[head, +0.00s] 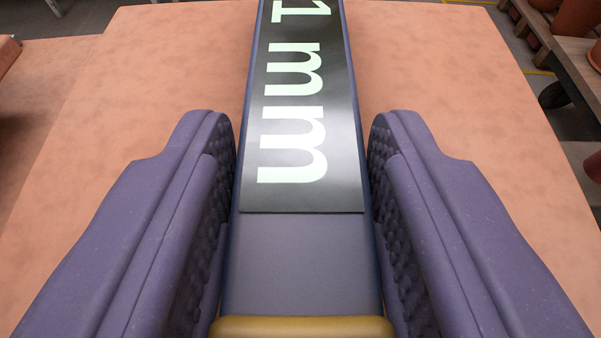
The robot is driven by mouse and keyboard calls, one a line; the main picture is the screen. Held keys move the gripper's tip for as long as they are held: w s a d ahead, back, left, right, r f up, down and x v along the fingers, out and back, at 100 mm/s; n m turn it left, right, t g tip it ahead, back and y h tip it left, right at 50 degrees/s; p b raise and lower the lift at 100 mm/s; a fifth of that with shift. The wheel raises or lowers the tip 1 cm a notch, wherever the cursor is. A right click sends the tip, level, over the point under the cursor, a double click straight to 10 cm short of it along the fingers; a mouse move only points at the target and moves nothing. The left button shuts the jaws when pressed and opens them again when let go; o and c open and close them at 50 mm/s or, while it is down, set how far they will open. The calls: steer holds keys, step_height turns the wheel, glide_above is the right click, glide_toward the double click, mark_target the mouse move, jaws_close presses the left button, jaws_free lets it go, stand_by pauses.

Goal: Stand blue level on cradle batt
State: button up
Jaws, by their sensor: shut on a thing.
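The blue level (300,262) is a long blue-grey bar with a black label reading "1 mm" in pale letters. It runs from the bottom of the head view up past the top edge, so its far end is out of view. My gripper (303,150) is shut on it, with one purple padded finger against each long side. A yellow-brown band (303,328) crosses the level's near end at the bottom of the picture. I cannot make out a cradle batt in this view.
A broad terracotta-coloured surface (460,110) lies beneath and is bare on both sides of the level. At the upper right are a wooden rack (575,65) and reddish pots (577,15). Part of another brown object shows at the upper left edge.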

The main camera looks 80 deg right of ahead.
steer(key=shift+f, duration=0.2)
steer(key=o, duration=1.7)
steer(key=shift+p+v, duration=0.8)
steer(key=shift+v, duration=2.1)
steer(key=shift+a, duration=0.15)
